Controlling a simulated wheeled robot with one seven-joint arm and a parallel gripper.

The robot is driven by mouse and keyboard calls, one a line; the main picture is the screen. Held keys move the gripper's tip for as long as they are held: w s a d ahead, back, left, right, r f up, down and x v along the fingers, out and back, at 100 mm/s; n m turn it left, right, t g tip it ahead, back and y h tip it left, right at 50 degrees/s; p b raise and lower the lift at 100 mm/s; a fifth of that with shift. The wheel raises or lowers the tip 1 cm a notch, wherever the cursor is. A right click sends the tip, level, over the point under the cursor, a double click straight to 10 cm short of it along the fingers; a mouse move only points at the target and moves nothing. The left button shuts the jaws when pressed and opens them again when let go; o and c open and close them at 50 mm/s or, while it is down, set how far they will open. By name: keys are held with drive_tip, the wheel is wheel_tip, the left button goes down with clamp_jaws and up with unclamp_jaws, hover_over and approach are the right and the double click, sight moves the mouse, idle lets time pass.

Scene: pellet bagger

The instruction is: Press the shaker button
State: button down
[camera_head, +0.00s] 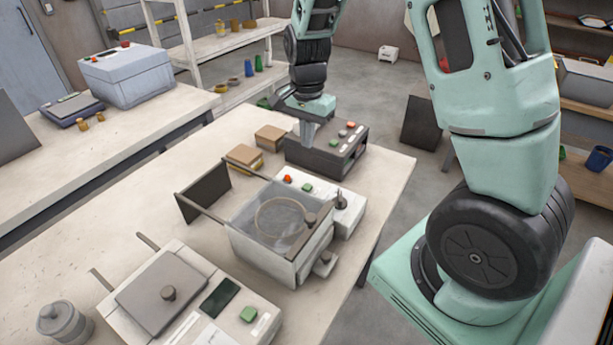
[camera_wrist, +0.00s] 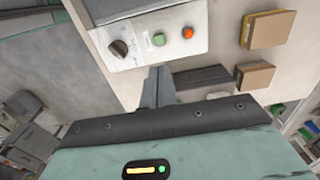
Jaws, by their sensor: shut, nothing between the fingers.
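A white control panel (camera_head: 322,207) with a green button (camera_head: 308,187), a red button (camera_head: 288,179) and a dark knob (camera_head: 341,200) adjoins a box holding a round sieve (camera_head: 282,218), apparently the shaker. In the wrist view the same panel (camera_wrist: 150,54) shows its green button (camera_wrist: 158,40), red button (camera_wrist: 188,33) and knob (camera_wrist: 118,48) beyond the fingertips. My gripper (camera_head: 308,142) is shut and empty, pointing down at the left part of a dark device (camera_head: 326,158), behind the panel. Its fingers (camera_wrist: 158,82) are apart from the panel. Contact with the dark device cannot be told.
Two cardboard boxes (camera_head: 270,137) (camera_head: 243,157) lie left of the dark device. A lidded white machine (camera_head: 165,310) with another green button (camera_head: 249,314) stands at the front. A raised dark flap (camera_head: 203,193) stands left of the sieve.

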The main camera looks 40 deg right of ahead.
sight(307, 186)
wheel_tip(307, 186, down, 13)
drive_tip(key=p, duration=0.2)
drive_tip(key=shift+r+p, duration=0.15)
drive_tip(key=shift+p, duration=0.15)
